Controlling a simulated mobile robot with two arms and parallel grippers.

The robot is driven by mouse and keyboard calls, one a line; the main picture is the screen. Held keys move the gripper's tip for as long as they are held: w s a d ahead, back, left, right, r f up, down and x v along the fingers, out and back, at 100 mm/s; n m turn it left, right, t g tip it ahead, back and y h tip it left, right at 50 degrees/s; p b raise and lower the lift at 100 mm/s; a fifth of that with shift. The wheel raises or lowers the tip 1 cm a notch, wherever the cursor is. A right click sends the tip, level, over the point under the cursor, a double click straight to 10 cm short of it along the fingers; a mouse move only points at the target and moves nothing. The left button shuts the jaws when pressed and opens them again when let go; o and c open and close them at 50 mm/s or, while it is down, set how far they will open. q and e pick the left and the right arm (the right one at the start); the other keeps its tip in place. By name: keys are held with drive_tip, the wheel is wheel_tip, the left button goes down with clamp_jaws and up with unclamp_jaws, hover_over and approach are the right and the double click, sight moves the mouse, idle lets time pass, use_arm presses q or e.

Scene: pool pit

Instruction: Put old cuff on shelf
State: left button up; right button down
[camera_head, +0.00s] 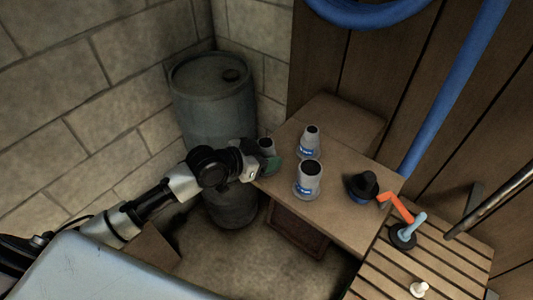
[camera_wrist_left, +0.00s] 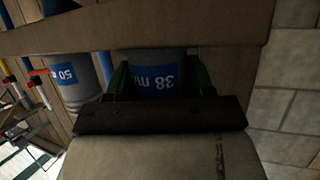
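My left gripper (camera_head: 268,164) is at the left end of a wooden shelf board (camera_head: 338,208). A small grey cuff (camera_head: 267,146) shows just behind its fingers. In the left wrist view a grey cuff with a blue "38 m…" label (camera_wrist_left: 157,85) stands between the green fingers, its far end at the board's edge. The fingers lie close along both its sides; whether they press on it I cannot tell. Two more grey cuffs with blue labels stand on the board, one nearer (camera_head: 308,182) and one farther back (camera_head: 310,143). I cannot tell which cuff is the old one. My right gripper is not in view.
A black fitting (camera_head: 364,184) sits at the board's right end. A grey barrel (camera_head: 213,105) stands behind my left arm. A blue pipe (camera_head: 445,110) runs along the wood wall.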

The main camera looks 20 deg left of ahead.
use_arm(q)
drive_tip(key=o, duration=0.4)
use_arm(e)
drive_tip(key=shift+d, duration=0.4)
use_arm(q)
drive_tip(key=shift+r, duration=0.1)
drive_tip(key=shift+s+a+r, duration=0.1)
drive_tip(key=shift+b+v, duration=1)
drive_tip(key=shift+v, duration=4.85)
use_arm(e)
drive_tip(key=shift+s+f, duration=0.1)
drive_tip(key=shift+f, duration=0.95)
use_arm(q)
drive_tip(key=shift+r, duration=0.15)
